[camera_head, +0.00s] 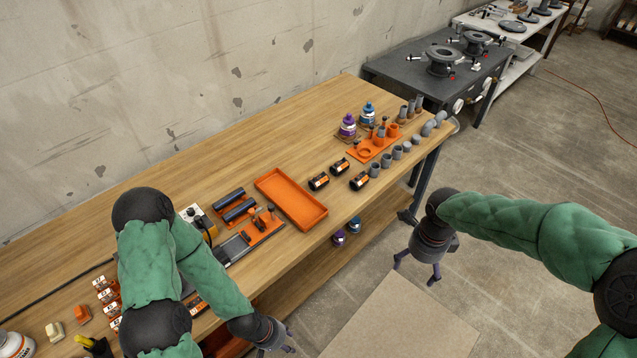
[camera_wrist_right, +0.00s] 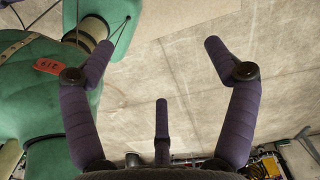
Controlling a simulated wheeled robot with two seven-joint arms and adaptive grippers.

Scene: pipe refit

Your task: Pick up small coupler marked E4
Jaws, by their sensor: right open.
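Three short black couplers with orange and white labels lie on the wooden bench: a left one (camera_head: 318,182), a back one (camera_head: 340,166) and a front one (camera_head: 359,181). Their markings are too small to read, so I cannot tell which, if any, is E4. My right gripper (camera_head: 418,272) is open and empty, out over the floor in front of the bench, to the right of the couplers. Its spread purple fingers show in the right wrist view (camera_wrist_right: 160,60) with nothing between them. My left gripper (camera_head: 284,346) is at the bottom, near the bench's front edge; its opening is unclear.
An empty orange tray (camera_head: 291,198) lies left of the couplers. Grey pipe fittings (camera_head: 397,152) and an orange holder (camera_head: 376,146) stand to their right. Purple (camera_head: 348,126) and blue (camera_head: 367,114) bottles stand behind. Several small labelled boxes (camera_head: 106,296) sit at the left.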

